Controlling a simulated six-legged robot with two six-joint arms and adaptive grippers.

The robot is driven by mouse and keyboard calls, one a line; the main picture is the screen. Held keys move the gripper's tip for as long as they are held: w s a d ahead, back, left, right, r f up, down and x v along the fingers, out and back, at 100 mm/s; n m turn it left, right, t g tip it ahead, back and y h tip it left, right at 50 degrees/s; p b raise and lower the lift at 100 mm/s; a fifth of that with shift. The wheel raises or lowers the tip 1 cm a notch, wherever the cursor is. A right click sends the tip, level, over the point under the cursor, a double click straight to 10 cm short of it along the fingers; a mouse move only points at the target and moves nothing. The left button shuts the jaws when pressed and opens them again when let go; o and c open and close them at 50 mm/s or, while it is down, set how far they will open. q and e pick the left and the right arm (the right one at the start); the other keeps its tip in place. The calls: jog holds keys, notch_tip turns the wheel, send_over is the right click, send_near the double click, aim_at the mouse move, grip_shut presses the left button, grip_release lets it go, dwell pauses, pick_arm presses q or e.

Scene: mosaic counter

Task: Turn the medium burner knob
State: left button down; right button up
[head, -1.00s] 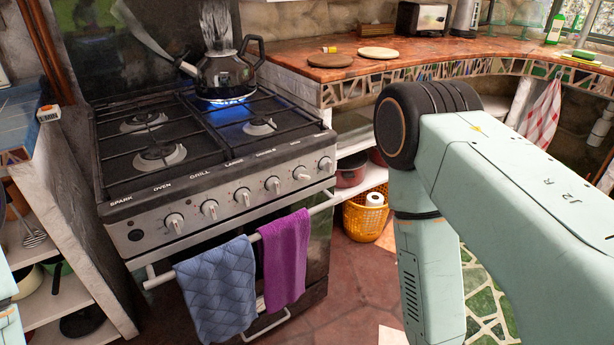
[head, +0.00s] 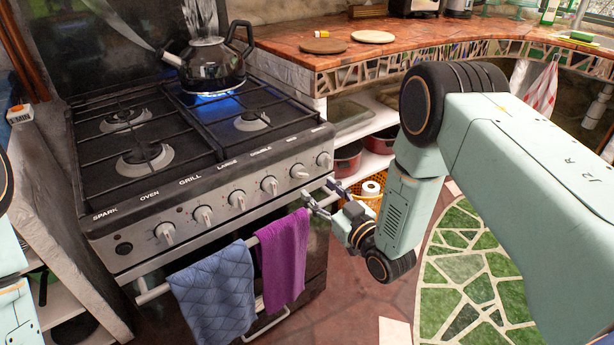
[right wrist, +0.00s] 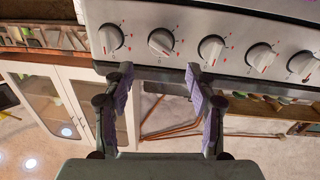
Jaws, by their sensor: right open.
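The stove's front panel (head: 220,200) carries a row of several silver knobs. A knob (head: 269,185) sits right of the one under LARGE; its label is too small to read, so I cannot tell for sure which is the medium knob. My right gripper (head: 318,192) is open and empty, just in front of and below the two rightmost knobs. In the right wrist view, its spread fingers (right wrist: 154,78) point at the panel, below a knob (right wrist: 161,41) and touching none. My left gripper is not in view; only parts of my left arm show.
A kettle (head: 211,65) stands over a lit blue flame (head: 210,97). A blue towel (head: 215,290) and a purple towel (head: 282,258) hang on the oven rail left of my right gripper. A tiled counter (head: 400,48) with two round boards is at the right.

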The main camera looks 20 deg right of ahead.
aim_at(303, 176)
jog(key=x, duration=0.2)
jog(key=b+x, duration=0.1)
jog(key=x, duration=0.1)
jog(key=f+x, duration=0.1)
jog(key=shift+w+a+r, duration=0.1)
jog(key=shift+w+a, duration=0.15)
jog(key=shift+w, duration=0.1)
jog(key=shift+w+b, duration=0.3)
jog(key=shift+w+r, duration=0.1)
jog(key=shift+r, duration=0.25)
jog(key=shift+w+a+f, duration=0.15)
jog(key=shift+w+f, duration=0.05)
jog(key=shift+w, duration=0.15)
jog(key=shift+c, duration=0.2)
jog(key=shift+s+r, duration=0.15)
jog(key=shift+s, duration=0.1)
jog(key=c, duration=0.4)
jog(key=shift+w, duration=0.1)
jog(key=c, duration=0.7)
